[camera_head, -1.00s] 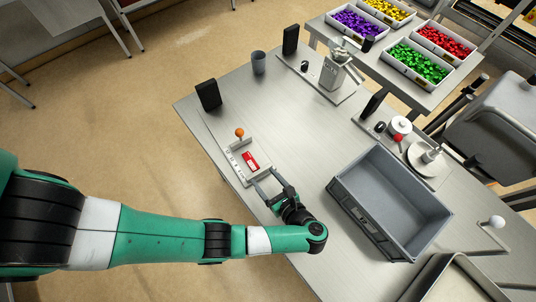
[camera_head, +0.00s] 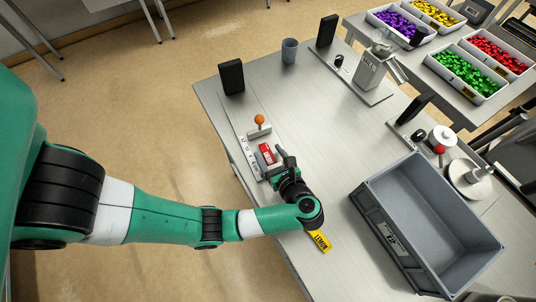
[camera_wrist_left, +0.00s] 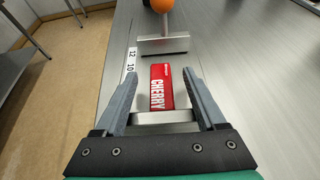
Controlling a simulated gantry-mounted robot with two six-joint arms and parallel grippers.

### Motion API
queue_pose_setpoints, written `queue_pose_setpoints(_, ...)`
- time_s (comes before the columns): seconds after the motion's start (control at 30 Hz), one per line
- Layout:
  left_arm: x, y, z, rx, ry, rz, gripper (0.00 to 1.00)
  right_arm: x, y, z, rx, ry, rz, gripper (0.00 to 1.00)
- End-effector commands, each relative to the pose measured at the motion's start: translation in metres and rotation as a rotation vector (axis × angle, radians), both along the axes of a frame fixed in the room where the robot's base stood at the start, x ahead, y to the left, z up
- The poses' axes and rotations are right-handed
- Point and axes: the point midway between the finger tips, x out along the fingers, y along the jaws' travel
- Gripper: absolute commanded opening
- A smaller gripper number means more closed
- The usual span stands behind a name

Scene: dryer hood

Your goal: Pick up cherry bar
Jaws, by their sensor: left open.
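The red cherry bar (camera_head: 267,152), with white lettering, lies on the device with the orange-knobbed lever near the table's left edge. In the left wrist view the cherry bar (camera_wrist_left: 161,87) lies lengthwise between the two fingers, with a gap on each side. My left gripper (camera_head: 273,162) is open around the near part of the bar; its fingertips (camera_wrist_left: 163,78) reach along both sides. The near end of the bar meets a metal block in the wrist view. My right gripper is not in view.
The orange-knobbed lever (camera_head: 259,119) and its metal crosspiece stand just beyond the bar. A yellow lemon bar (camera_head: 320,240) lies below my left wrist. A grey crate (camera_head: 371,214) stands to the right. The table middle is clear.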

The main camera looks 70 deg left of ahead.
Motion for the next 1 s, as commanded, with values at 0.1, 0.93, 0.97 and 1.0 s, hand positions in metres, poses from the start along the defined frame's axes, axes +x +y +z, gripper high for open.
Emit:
queue_pose_setpoints(0.1, -0.002, 0.019, -0.007, 0.0, 0.002, 0.004, 0.72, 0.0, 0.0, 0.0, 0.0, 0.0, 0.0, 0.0)
queue_pose_setpoints(0.93, -0.002, 0.026, -0.01, 0.0, -0.001, -0.001, 0.0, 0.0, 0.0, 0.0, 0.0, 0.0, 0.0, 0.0)
queue_pose_setpoints(0.97, -0.002, 0.026, -0.01, 0.0, -0.001, -0.001, 0.0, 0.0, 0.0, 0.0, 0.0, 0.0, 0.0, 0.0)
queue_pose_setpoints(1.0, -0.002, 0.026, -0.01, 0.0, -0.001, -0.001, 0.0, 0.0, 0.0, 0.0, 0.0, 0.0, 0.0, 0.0)
